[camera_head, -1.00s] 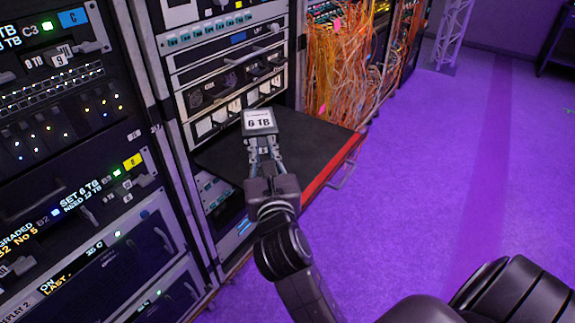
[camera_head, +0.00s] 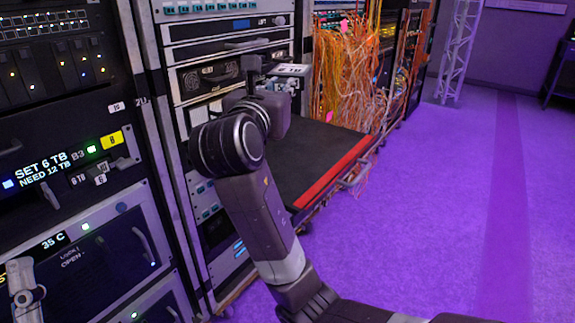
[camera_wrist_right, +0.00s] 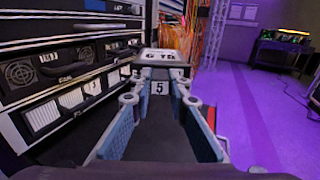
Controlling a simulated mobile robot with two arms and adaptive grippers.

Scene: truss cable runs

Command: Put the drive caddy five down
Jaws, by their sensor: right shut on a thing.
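The drive caddy (camera_wrist_right: 165,58), with a "6 TB" label and a tag reading 5 (camera_wrist_right: 158,88), is held between the fingers of my right gripper (camera_wrist_right: 160,80). In the head view the caddy (camera_head: 290,70) shows as a light top face beyond my wrist, which partly hides it. My right gripper (camera_head: 284,84) is shut on it, above the black pull-out shelf (camera_head: 310,155) with a red front edge. I cannot tell whether the caddy touches anything. A grey jointed part, apparently my left gripper (camera_head: 25,288), shows at the lower left; its jaws are unclear.
A rack with drawers and handles (camera_head: 225,47) stands behind the shelf. Orange cables (camera_head: 345,75) hang just right of it. A drive rack with lit displays (camera_head: 60,180) fills the left. The purple floor (camera_head: 440,200) at the right is open.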

